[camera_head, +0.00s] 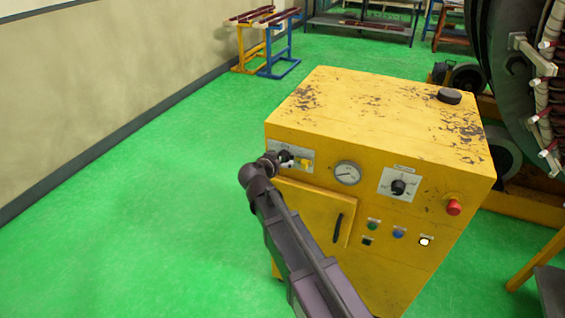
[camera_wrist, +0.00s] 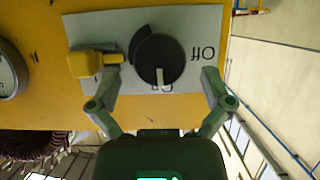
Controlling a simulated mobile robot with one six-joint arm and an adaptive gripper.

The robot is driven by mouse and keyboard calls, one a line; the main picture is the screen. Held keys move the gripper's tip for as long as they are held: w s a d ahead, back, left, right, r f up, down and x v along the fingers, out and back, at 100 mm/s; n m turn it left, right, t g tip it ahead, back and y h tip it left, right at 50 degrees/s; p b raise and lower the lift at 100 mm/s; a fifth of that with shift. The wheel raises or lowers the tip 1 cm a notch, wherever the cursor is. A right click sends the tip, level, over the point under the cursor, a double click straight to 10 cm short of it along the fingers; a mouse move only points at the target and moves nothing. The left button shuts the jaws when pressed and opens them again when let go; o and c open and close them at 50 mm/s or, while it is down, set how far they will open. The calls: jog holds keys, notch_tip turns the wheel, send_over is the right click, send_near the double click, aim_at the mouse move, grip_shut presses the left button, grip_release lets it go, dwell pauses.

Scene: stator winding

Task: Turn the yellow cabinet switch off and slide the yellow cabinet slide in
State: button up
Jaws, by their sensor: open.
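The yellow cabinet (camera_head: 375,125) stands in the middle of the head view. Its upper left front carries a pale plate (camera_wrist: 200,20), upside down in the wrist view. On the plate is a round black switch knob (camera_wrist: 157,58); its white mark points down in the wrist view to a partly hidden label, while "Off" reads to its right. The yellow slide (camera_wrist: 92,63) is left of the knob in the wrist view and also shows in the head view (camera_head: 305,162). My gripper (camera_wrist: 161,78) is open, its fingers on either side of the knob. Contact cannot be told.
The cabinet front also has a gauge (camera_head: 347,173), another black knob (camera_head: 398,187), a red button (camera_head: 454,207) and a door handle (camera_head: 338,228). A large winding machine (camera_head: 510,60) stands at right. Green floor is clear at left.

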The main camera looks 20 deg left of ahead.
jog(key=shift+x, duration=1.1)
jog(key=c, duration=1.1)
